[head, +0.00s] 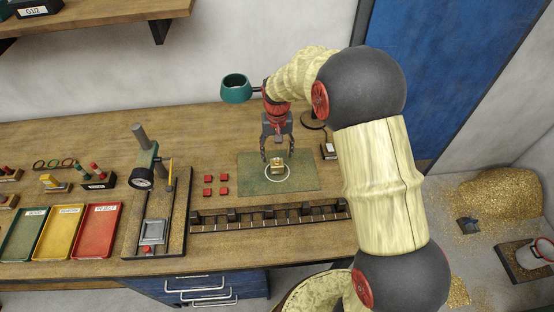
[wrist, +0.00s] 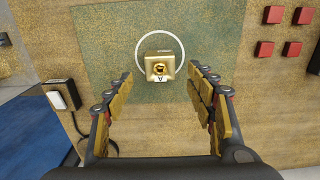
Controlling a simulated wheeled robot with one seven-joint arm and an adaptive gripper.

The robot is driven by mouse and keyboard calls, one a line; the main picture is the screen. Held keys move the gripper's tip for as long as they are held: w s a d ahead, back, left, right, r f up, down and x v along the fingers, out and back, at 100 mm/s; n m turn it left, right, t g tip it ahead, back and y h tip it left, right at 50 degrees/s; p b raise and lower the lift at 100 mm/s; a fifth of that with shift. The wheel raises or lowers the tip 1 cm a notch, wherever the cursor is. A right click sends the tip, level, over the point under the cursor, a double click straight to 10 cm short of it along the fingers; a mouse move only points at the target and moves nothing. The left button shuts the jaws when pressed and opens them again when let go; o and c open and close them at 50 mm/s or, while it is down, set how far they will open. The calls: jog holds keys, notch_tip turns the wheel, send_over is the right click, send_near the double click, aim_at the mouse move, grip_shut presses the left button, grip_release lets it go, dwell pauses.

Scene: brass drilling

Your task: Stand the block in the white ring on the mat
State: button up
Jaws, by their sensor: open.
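A small brass block (head: 278,168) stands on the green mat (head: 306,174) within the white ring (head: 267,176). In the wrist view the block (wrist: 150,64) shows a round hole in its top and a white label with a letter A. There it lies over the lower part of the ring (wrist: 183,50), with its lower edge near or across the line. My gripper (head: 277,158) is above the mat by the block. In the wrist view its two fingers (wrist: 161,80) are spread wide, with nothing between their pads, and the block is beyond the fingertips.
Several red squares (head: 223,178) lie left of the mat. A slotted rail (head: 270,216) runs along the bench front. A gauge stand (head: 154,232) and green, yellow and red trays (head: 97,232) are further left. A small white-faced box (head: 328,151) sits behind the mat's right side.

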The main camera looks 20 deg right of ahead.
jog(key=s+r+t, duration=0.1)
jog(key=s+r, duration=0.5)
jog(key=r, duration=0.4)
jog(key=s+r+t, duration=0.1)
jog(key=s+r, duration=0.4)
jog(key=r, duration=0.5)
jog(key=s+r+n+t, duration=0.1)
jog(key=s+r, duration=0.1)
jog(key=s, duration=0.7)
jog(key=s+r+n+t, duration=0.1)
jog(key=s+r+t, duration=0.1)
jog(key=s, duration=0.7)
jog(key=shift+s+r+t, duration=0.3)
jog(key=shift+r, duration=0.25)
notch_tip(320, 180, down, 3)
jog(key=b, duration=0.2)
jog(key=shift+b, duration=0.35)
